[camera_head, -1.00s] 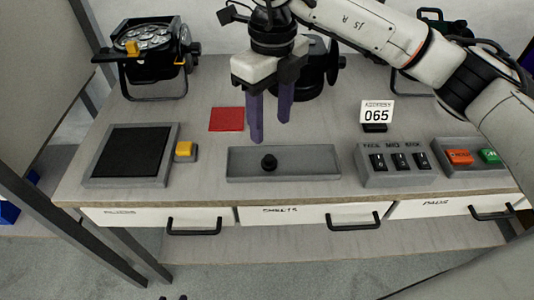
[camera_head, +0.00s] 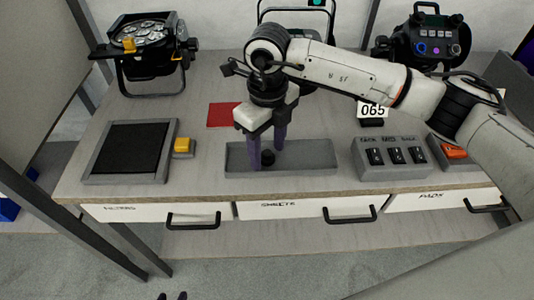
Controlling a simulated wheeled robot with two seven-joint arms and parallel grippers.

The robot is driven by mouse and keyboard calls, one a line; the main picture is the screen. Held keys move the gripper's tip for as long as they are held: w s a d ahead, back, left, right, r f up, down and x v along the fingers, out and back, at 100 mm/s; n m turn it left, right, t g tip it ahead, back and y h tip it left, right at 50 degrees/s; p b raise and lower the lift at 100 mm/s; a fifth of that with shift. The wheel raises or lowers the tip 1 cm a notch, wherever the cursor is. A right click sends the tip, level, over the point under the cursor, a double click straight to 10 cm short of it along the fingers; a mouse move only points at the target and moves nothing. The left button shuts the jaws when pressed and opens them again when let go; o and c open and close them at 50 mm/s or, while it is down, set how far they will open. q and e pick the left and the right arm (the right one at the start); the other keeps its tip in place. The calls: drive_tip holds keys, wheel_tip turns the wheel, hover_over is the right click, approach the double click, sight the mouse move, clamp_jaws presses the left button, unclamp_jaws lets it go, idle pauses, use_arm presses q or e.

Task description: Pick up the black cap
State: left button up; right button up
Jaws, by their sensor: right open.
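The black cap (camera_head: 268,159) is a small dark round piece in the long grey tray (camera_head: 310,155) at the front middle of the table. My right gripper (camera_head: 266,150) points down over the tray with its purple fingers apart. One finger is to the left of the cap and the other is behind it, slightly right. Whether either finger touches the cap cannot be told. My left gripper (camera_head: 173,296) shows only as two dark tips, apart, at the bottom edge, far from the cap.
A red square (camera_head: 222,115) lies behind the tray. A black pad (camera_head: 130,150) and a yellow button (camera_head: 183,146) are on the left. Par cans (camera_head: 150,40) stand at the back.

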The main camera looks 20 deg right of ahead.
drive_tip(key=c, duration=1.2)
